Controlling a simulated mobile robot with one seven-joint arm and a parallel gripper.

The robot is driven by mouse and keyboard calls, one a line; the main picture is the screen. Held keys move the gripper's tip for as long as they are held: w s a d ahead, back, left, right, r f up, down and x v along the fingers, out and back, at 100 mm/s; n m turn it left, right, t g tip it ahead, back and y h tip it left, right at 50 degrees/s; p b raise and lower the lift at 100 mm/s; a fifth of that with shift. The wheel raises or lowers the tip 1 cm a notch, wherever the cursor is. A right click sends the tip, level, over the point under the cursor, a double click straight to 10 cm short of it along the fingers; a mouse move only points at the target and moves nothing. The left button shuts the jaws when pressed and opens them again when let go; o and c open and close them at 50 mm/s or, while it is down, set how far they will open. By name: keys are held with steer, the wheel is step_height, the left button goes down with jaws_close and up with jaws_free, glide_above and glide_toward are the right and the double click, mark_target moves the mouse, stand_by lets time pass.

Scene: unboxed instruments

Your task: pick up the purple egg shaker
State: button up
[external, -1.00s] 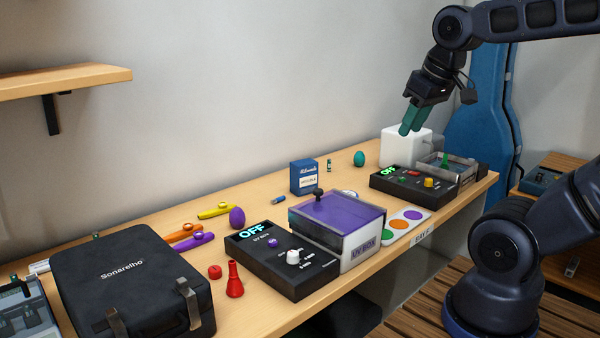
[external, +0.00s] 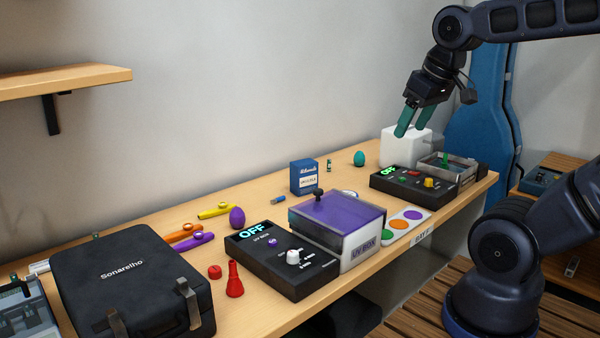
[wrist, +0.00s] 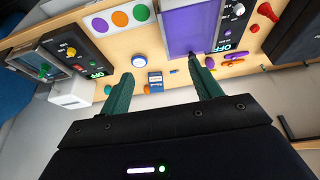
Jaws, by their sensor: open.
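The purple egg shaker (external: 237,217) stands on the wooden bench in the external view, behind the black UV control box and right of the kazoos. In the wrist view I cannot pick it out surely among the small items by the right finger. My gripper (external: 411,131) is open and empty, high above the bench's far right part, well to the right of the egg and apart from it. Its two green fingers also show spread in the wrist view (wrist: 160,72). A teal egg (external: 359,158) stands farther along the bench, near the wall.
The UV box (external: 362,249) with a purple lid and its control box (external: 275,262) stand in front of the egg. Yellow (external: 214,212), orange and purple kazoos lie left of it. A blue carton (external: 304,177) stands behind. A black case (external: 130,290) fills the left.

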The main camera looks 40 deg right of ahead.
steer(key=m+g+h, duration=0.5)
steer(key=m, duration=1.4)
glide_above(234, 209)
steer(key=a, duration=0.4)
step_height(234, 209, down, 19)
steer(key=x, duration=1.1)
steer(key=shift+w+d, duration=0.2)
steer(key=shift+w, duration=0.05)
steer(key=shift+r+y, duration=0.1)
steer(key=shift+y, duration=0.2)
steer(key=c, duration=1.1)
